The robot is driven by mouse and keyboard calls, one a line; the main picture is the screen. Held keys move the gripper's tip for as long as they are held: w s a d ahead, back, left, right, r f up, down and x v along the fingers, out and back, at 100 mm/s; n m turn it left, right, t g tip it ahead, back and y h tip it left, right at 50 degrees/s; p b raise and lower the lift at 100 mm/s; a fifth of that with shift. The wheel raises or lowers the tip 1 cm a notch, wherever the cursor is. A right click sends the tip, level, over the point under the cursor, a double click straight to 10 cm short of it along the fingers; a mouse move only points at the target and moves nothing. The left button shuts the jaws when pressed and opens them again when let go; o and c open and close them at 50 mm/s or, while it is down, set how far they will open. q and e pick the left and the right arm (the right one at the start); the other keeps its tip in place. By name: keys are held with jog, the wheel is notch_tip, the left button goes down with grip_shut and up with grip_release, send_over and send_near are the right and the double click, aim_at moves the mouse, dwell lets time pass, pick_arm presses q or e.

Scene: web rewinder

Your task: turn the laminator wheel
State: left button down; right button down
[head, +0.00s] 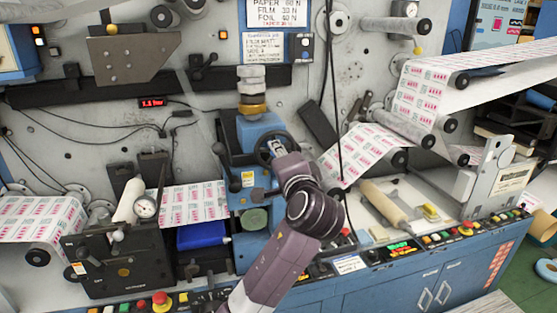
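The laminator wheel (262,150) is a dark, round, spoked handwheel on the front of a blue upright unit (258,128) in the middle of the head view. One arm rises from the bottom edge, slightly left of centre, and bends back toward the wheel; I take it to be my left arm. Its end, with my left gripper (281,153), is at the wheel's lower right and overlaps it. The fingers are too small and hidden to show whether they touch or grip the rim. My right gripper is not in view.
Printed web (360,153) runs over rollers to the right. A dark cable (337,100) hangs just right of the wheel. A button console (400,248) runs along the front edge, beside my forearm.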

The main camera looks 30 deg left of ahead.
pick_arm(q)
jog(key=shift+f+n, duration=0.2)
jog(key=shift+n, duration=0.3)
jog(key=c, duration=2)
grip_release()
jog(key=shift+c, duration=0.2)
jog(key=shift+o, duration=0.4)
jog(key=shift+s+r, duration=0.1)
jog(key=f+v, duration=0.1)
jog(key=v, duration=1.1)
jog(key=shift+r, duration=0.4)
